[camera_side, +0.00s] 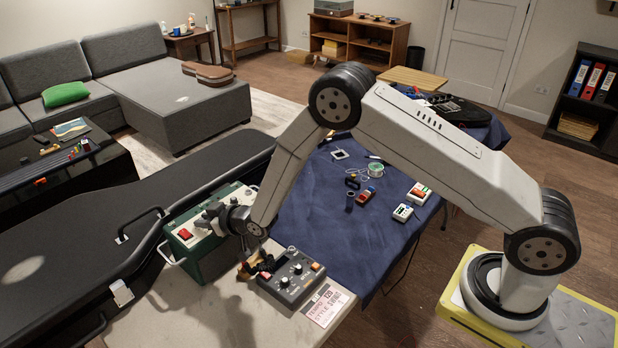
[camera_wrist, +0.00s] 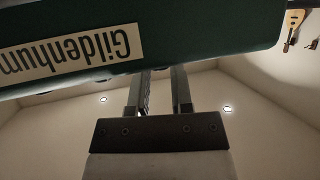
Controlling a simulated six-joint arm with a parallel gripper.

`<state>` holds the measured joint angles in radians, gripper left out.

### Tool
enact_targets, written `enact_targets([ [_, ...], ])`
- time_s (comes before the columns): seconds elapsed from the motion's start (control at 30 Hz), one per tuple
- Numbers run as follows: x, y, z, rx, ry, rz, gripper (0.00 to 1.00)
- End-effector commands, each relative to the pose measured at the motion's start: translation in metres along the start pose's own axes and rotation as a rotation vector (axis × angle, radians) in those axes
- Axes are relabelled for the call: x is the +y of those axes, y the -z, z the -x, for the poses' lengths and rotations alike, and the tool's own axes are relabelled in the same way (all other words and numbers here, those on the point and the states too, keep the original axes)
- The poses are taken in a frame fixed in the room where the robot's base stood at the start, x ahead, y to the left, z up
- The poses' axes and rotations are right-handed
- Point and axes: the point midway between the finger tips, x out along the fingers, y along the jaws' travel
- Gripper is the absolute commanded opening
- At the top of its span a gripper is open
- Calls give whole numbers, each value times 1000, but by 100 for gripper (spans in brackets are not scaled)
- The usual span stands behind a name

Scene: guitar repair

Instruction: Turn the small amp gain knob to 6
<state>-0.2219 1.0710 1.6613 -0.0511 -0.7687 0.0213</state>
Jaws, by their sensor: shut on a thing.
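The small amp (camera_side: 186,263) is a dark green box with a pale top panel, a red switch and a handle, at the left end of the worktop in the side view. In the wrist view its green side (camera_wrist: 200,30) fills the top, with an upside-down "Gildenhum" label (camera_wrist: 72,52). My gripper (camera_side: 206,222) is at the top panel, shut on an amp knob. In the wrist view, the fingers of my gripper (camera_wrist: 160,78) reach past the amp's edge, which hides their tips. I cannot tell which knob it is or read its setting.
A grey pedal box (camera_side: 290,278) with knobs stands just right of the amp, beside a pink-and-white card (camera_side: 325,305). A large black guitar case (camera_side: 75,250) lies close on the left. The blue cloth (camera_side: 310,215) holds small tools and boxes; its middle is mostly clear.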

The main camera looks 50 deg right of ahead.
Motion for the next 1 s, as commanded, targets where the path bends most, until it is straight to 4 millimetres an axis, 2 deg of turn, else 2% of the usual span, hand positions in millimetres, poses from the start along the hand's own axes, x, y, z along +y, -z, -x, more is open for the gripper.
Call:
enact_targets([
  [0.47,-2,0,0,1,-62,-27,0],
  [1.0,-6,1,-1,2,-287,-120,0],
])
